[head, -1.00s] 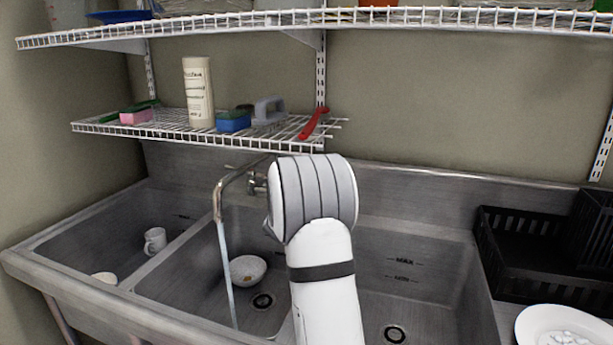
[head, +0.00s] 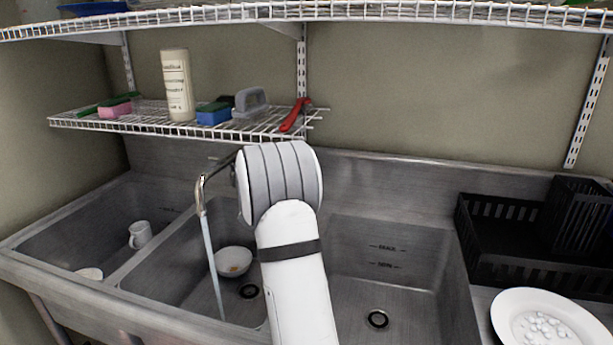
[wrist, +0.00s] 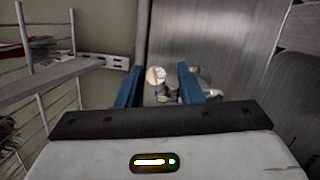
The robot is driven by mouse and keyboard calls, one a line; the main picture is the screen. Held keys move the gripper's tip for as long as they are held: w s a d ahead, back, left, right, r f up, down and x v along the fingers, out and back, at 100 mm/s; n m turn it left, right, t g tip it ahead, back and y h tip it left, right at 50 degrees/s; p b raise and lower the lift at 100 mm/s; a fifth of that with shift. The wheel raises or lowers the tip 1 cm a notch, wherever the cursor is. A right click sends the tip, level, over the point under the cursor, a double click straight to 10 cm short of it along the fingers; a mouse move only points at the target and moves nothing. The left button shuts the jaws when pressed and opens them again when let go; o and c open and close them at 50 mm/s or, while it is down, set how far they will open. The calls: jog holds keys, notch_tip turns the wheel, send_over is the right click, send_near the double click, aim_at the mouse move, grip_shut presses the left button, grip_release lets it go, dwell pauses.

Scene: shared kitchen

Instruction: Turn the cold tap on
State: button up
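The tap's metal spout (head: 201,190) rises from the back wall of the sink, and a stream of water (head: 212,265) falls from it into the middle basin. My arm hides most of the tap body and its handles in the head view. In the wrist view, the two blue fingers of my gripper (wrist: 159,68) are apart. A round pale cap with a reddish-brown mark (wrist: 154,76) shows between them, with other metal tap parts (wrist: 196,74) by the right finger. I cannot tell which handle is the cold one, or whether a finger touches anything.
A wire shelf (head: 150,127) hangs above the tap, holding a bottle (head: 177,85), sponges, a brush and a red-handled tool (head: 295,114). A bowl (head: 233,261) lies in the middle basin and a mug (head: 140,235) in the left one. A black rack (head: 485,270) stands at right.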

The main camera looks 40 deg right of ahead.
jog(key=shift+a, duration=0.1)
jog(key=v, duration=0.7)
jog(key=shift+a, duration=0.3)
jog(key=shift+s, duration=0.2)
